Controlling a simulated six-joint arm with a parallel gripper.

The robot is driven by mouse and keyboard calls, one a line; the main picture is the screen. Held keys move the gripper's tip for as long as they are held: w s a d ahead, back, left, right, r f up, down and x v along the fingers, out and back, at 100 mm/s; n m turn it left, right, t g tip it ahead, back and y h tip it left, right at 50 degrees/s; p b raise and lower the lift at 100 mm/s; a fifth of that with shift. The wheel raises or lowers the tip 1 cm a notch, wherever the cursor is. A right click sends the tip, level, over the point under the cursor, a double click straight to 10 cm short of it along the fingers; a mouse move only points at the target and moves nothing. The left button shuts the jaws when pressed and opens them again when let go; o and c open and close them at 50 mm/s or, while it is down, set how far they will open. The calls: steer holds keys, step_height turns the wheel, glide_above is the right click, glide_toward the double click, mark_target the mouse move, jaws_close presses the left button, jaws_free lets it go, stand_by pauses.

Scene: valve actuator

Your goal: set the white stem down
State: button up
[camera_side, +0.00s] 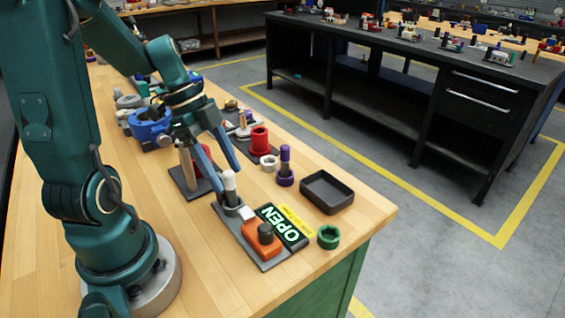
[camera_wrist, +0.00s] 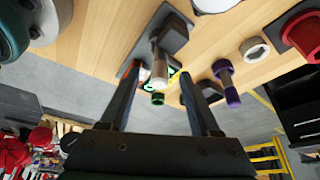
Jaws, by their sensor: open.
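The white stem (camera_side: 229,182) stands upright in a grey collar (camera_side: 232,205) on a dark grey base plate (camera_side: 233,236). Its light tip rises above the collar; its lower end is hidden. My gripper (camera_side: 228,179) is open, with its fingers pointing down on either side of the stem's top. In the wrist view the stem (camera_wrist: 160,70) shows between the spread fingers of my gripper (camera_wrist: 159,72), with a gap on both sides.
A black tray (camera_side: 327,192), a purple bolt (camera_side: 285,166), a white nut (camera_side: 268,162) and a green nut (camera_side: 328,237) stand to the right. A red flanged part (camera_side: 259,141) is behind. A wooden peg (camera_side: 186,168) stands close left of my fingers. Bare wood lies in front.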

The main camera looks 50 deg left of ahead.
steer(key=shift+v, duration=1.1)
